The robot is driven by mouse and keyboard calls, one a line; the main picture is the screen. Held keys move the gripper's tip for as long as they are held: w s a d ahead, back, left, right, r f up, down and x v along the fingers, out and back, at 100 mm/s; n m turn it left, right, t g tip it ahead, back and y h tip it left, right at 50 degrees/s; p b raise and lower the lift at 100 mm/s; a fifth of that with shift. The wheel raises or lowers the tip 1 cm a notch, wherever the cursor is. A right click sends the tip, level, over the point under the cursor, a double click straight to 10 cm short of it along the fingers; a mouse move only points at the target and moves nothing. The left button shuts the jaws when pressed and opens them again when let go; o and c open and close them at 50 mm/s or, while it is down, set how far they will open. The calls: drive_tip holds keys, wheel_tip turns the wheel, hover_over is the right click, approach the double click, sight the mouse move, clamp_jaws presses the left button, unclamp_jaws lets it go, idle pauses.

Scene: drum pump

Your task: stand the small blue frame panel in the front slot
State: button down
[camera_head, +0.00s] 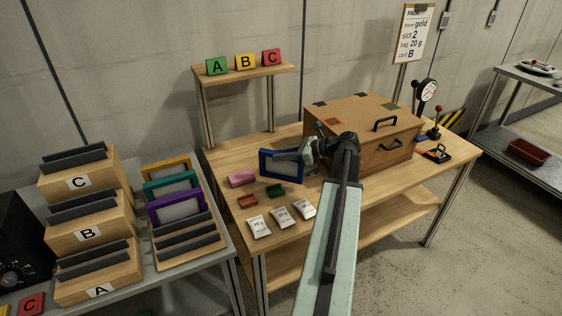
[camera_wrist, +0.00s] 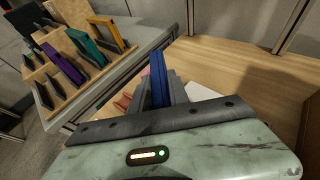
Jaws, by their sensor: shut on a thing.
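The small blue frame panel (camera_head: 281,165) has a pale centre and is held roughly upright over the left part of the wooden table. My gripper (camera_head: 303,152) is shut on its right side. In the wrist view the blue panel (camera_wrist: 158,80) shows edge-on between the two grey fingers. Whether its lower edge touches the table is unclear. To the left, a wooden slotted rack (camera_head: 160,258) holds a gold frame (camera_head: 166,165), a teal frame (camera_head: 172,183) and a purple frame (camera_head: 178,208). The dark slot bars (camera_head: 190,243) at its front hold no frame.
Stepped blocks (camera_head: 88,235) marked A, B, C stand left of the rack. A large wooden box (camera_head: 380,140) stands right. A gap separates the two tables.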

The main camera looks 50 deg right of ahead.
sight(280, 173)
drive_tip(key=shift+w+d, duration=0.1)
drive_tip(key=shift+w, duration=0.3)
wheel_tip(280, 173, down, 4)
drive_tip(key=b, duration=0.4)
drive_tip(key=shift+w, duration=0.15)
drive_tip(key=shift+r, duration=0.2)
drive_tip(key=shift+f, duration=0.2)
drive_tip(key=c, duration=1.3)
unclamp_jaws()
drive_tip(key=shift+o, duration=0.2)
drive_tip(key=shift+r, duration=0.1)
